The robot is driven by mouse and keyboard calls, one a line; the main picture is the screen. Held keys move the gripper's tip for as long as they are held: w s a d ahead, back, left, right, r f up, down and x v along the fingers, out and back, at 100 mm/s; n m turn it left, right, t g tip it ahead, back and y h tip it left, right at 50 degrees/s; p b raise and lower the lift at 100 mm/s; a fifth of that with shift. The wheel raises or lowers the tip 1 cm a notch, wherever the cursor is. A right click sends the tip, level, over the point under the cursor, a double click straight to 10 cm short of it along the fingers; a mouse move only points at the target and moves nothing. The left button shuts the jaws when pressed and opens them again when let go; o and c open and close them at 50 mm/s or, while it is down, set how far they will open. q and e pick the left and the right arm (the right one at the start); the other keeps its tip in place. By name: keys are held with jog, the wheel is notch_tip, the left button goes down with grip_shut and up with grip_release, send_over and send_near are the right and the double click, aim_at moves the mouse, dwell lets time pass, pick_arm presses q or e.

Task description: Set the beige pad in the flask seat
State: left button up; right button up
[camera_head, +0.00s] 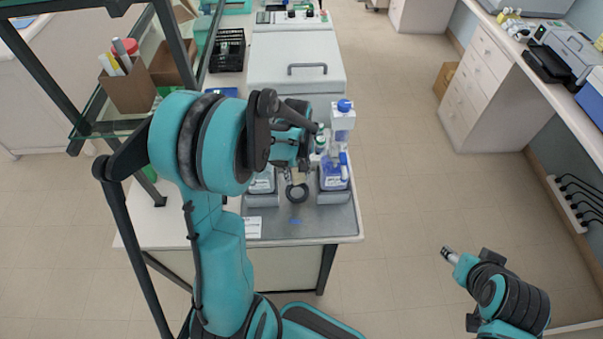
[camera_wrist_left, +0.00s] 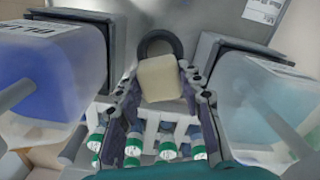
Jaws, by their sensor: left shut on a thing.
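My left gripper (camera_head: 298,168) is above the grey tray (camera_head: 330,222) on the table, between two bottles. In the left wrist view its fingers are shut on the beige pad (camera_wrist_left: 160,79), a small rounded block. A dark ring (camera_head: 297,193), which looks like the flask seat, lies on the tray close to the gripper. In the left wrist view the ring (camera_wrist_left: 160,37) shows just beyond the pad, its near part covered by the pad. I cannot tell the height between them. The pad is not clear in the head view. My right gripper (camera_head: 450,255) is over the floor, away from the table; its fingers are unclear.
A blue wash bottle (camera_head: 334,177) stands close right of the left gripper, another bottle (camera_head: 262,183) close left. Several green-capped vials (camera_wrist_left: 133,150) show in the wrist view. A white lidded box (camera_head: 295,65) stands behind. A dark shelf frame (camera_head: 165,30) is at left.

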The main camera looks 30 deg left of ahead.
aim_at(297, 173)
pick_arm(q)
jog(key=shift+w+a, duration=0.1)
jog(key=shift+f+b, duration=0.65)
jog(key=shift+f, duration=0.1)
jog(key=shift+f+b, duration=1.75)
jog(key=shift+f, duration=0.8)
jog(key=shift+f+b, duration=0.4)
jog(key=shift+f, duration=0.05)
jog(key=o, duration=0.9)
jog(key=shift+o, duration=0.2)
jog(key=shift+r, duration=0.15)
notch_tip(297, 173, up, 12)
jog(key=shift+f, duration=0.1)
